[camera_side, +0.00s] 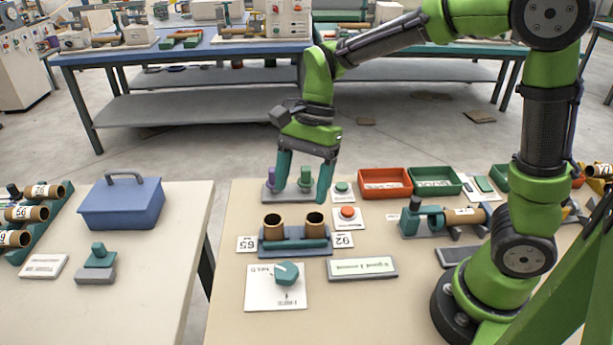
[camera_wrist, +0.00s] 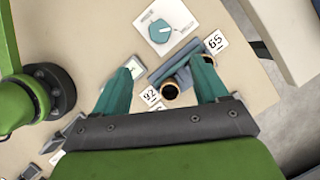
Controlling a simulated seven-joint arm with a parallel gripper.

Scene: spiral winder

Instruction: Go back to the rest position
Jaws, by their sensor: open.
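My gripper (camera_side: 305,185) is above the table in the side view, with its two teal fingers pointing down and spread apart. In the wrist view my gripper (camera_wrist: 160,90) shows the same two fingers wide open with nothing between them. In the side view it hangs around the back of the work area, in front of or over a small stand with purple and green posts (camera_side: 272,178). I cannot tell its exact height. Two brown tubes stand upright in a blue holder (camera_side: 295,248) nearer the camera, between cards marked 65 and 92.
A teal knob (camera_side: 287,273) on a white plate and a labelled plate (camera_side: 362,268) lie in front. A red button (camera_side: 348,212), a red tray (camera_side: 385,183) and a green tray (camera_side: 434,181) are to the right. A teal clamp device (camera_side: 420,218) holds a tube. A blue toolbox (camera_side: 121,205) is on the left table.

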